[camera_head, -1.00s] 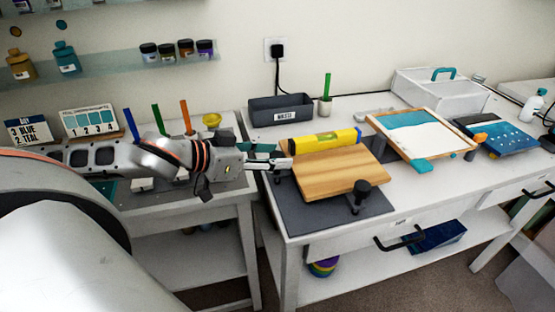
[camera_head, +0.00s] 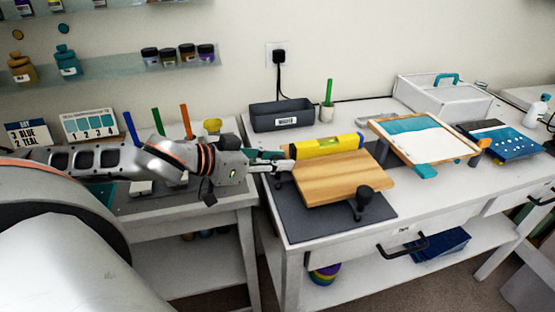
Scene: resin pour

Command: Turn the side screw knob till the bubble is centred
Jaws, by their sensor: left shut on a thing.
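A wooden board (camera_head: 345,178) rests over a dark grey mat (camera_head: 302,220) on the right-hand table. A yellow spirit level (camera_head: 318,146) lies along the board's back edge; its bubble is too small to read. A black screw knob (camera_head: 363,197) stands at the board's front right corner. My left gripper (camera_head: 284,164) is at the board's left edge, beside the level's left end. It is shut on the side screw knob there, which its fingers mostly hide. My right gripper is not in view.
A grey bin (camera_head: 282,114) and a cup with a green stick (camera_head: 327,112) stand behind the level. A framed panel (camera_head: 424,138) lies right of the board, with a blue panel (camera_head: 515,141) beyond. A yellow cup (camera_head: 213,126) stands behind my left arm.

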